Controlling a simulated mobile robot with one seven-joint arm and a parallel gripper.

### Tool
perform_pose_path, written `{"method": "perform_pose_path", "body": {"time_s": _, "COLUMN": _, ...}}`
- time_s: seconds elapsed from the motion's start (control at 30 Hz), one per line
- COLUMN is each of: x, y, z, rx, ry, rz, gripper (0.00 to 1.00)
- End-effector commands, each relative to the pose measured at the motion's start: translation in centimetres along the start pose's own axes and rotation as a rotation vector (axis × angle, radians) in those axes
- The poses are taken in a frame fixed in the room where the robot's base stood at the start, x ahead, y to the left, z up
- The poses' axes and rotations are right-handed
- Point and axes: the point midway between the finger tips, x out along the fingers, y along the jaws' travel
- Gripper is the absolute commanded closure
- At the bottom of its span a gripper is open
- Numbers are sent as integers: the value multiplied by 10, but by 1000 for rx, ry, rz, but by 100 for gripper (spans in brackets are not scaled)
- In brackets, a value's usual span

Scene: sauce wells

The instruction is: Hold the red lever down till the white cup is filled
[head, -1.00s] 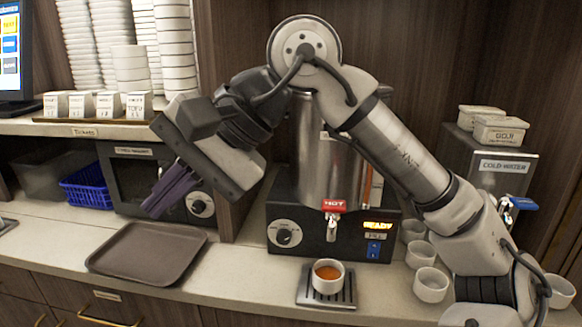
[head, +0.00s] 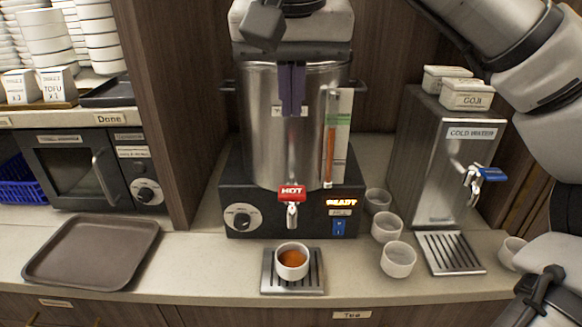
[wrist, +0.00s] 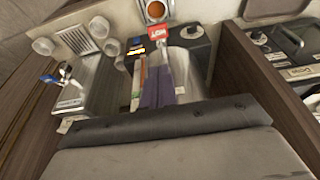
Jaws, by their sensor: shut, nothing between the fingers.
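The red lever (head: 292,193), marked HOT, sits on the tap at the front of a steel urn (head: 262,140). The white cup (head: 292,270) stands upright below the tap and holds orange-brown liquid below its rim. No stream shows between tap and cup. My gripper (head: 292,112) is shut and empty, its purple fingers pointing down in front of the urn, above the lever and apart from it. In the wrist view the red lever (wrist: 158,34) is just beyond the fingertips (wrist: 163,72), and the cup (wrist: 155,11) is at the top edge.
The cup's drip tray (head: 268,284) is on the counter. Several empty white cups (head: 398,264) stand to its right, near a cold-water dispenser (head: 428,170) with a blue lever (head: 490,174). A brown tray (head: 92,252) lies at left. A wooden panel (head: 165,110) rises left of the urn.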

Motion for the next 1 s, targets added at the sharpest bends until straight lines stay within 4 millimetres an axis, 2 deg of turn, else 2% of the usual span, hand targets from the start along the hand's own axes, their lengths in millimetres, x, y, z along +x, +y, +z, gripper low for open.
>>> {"method": "perform_pose_path", "body": {"time_s": 0.17, "x": 13, "y": 0, "z": 0, "rx": -2, "ry": -1, "rz": -2, "gripper": 100}}
{"method": "perform_pose_path", "body": {"time_s": 0.7, "x": 110, "y": 0, "z": 3, "rx": -1, "ry": -2, "rz": -1, "gripper": 100}}
{"method": "perform_pose_path", "body": {"time_s": 0.83, "x": 126, "y": -1, "z": 8, "rx": -2, "ry": -2, "rz": -2, "gripper": 100}}
{"method": "perform_pose_path", "body": {"time_s": 1.0, "x": 137, "y": 0, "z": 11, "rx": 0, "ry": -1, "rz": -1, "gripper": 100}}
